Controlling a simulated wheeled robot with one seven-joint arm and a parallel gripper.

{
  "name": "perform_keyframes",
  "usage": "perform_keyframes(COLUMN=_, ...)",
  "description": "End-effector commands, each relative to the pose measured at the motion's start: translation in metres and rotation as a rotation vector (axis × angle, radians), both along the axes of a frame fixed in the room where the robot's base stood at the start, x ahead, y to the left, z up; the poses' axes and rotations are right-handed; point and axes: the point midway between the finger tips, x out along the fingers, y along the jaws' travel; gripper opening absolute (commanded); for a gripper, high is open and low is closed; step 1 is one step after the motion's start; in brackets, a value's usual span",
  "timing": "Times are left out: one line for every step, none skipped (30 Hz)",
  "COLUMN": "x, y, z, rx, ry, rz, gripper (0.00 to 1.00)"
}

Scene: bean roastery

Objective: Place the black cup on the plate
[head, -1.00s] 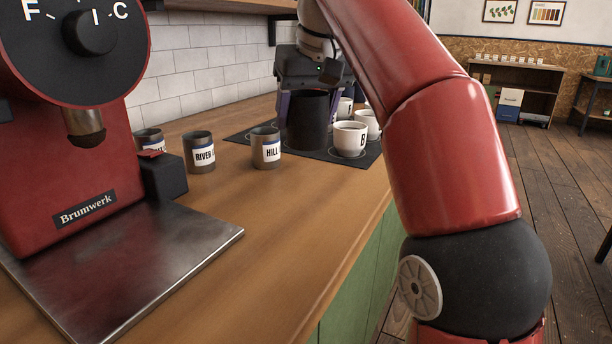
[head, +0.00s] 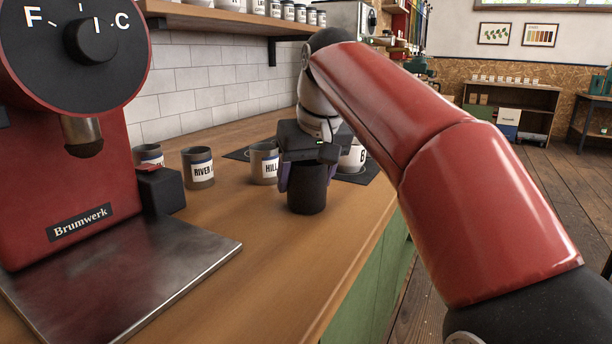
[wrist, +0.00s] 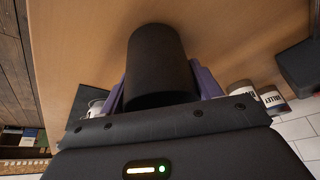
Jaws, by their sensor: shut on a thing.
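The black cup (head: 307,188) is a plain dark cylinder over the wooden counter, in front of the dark mat. My gripper (head: 304,180) is shut on it, with a purple finger on each side. In the wrist view the black cup (wrist: 158,62) fills the space between the fingers (wrist: 160,85). In the head view it looks upright; I cannot tell whether its base touches the counter.
Labelled grey mugs, RIVER (head: 199,168) and HILL (head: 263,164), stand left of the cup. A white cup (head: 352,158) stands on the dark mat (head: 372,172) behind. A red Brumwerk machine (head: 70,190) with a metal base (head: 120,265) is at left. The near counter is clear.

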Motion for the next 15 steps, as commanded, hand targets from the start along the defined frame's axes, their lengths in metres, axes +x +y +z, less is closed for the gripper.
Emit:
perform_keyframes(x=0.0, y=0.0, z=-0.0008, rx=0.0, ry=0.0, rz=0.0, gripper=0.38)
perform_keyframes(x=0.0, y=0.0, z=-0.0018, rx=0.0, ry=0.0, rz=0.0, gripper=0.38)
perform_keyframes(x=-0.0001, y=0.0, z=-0.0035, rx=0.0, ry=0.0, rz=0.0, gripper=0.38)
perform_keyframes(x=-0.0001, y=0.0, z=-0.0045, rx=0.0, ry=0.0, rz=0.0, gripper=0.38)
perform_keyframes(x=-0.0001, y=0.0, z=-0.0046, rx=0.0, ry=0.001, rz=0.0, gripper=0.65)
perform_keyframes(x=0.0, y=0.0, z=-0.0038, rx=0.0, ry=0.0, rz=0.0, gripper=0.7)
perform_keyframes(x=0.0, y=0.0, z=-0.0037, rx=0.0, ry=0.0, rz=0.0, gripper=0.74)
perform_keyframes(x=0.0, y=0.0, z=-0.0038, rx=0.0, ry=0.0, rz=0.0, gripper=0.78)
perform_keyframes(x=0.0001, y=0.0, z=-0.0037, rx=0.0, ry=0.0, rz=0.0, gripper=0.83)
perform_keyframes(x=0.0001, y=0.0, z=-0.0037, rx=0.0, ry=0.001, rz=0.0, gripper=0.85)
perform_keyframes(x=0.0001, y=0.0, z=-0.0036, rx=0.0, ry=0.0, rz=0.0, gripper=0.85)
perform_keyframes(x=0.0001, y=0.0, z=-0.0036, rx=0.0, ry=0.001, rz=0.0, gripper=0.85)
perform_keyframes(x=0.0001, y=0.0, z=-0.0036, rx=0.0, ry=0.0, rz=0.0, gripper=0.85)
perform_keyframes(x=0.0001, y=0.0, z=-0.0036, rx=0.0, ry=0.0, rz=0.0, gripper=0.85)
perform_keyframes(x=0.0001, y=0.0, z=-0.0036, rx=0.0, ry=0.0, rz=0.0, gripper=0.85)
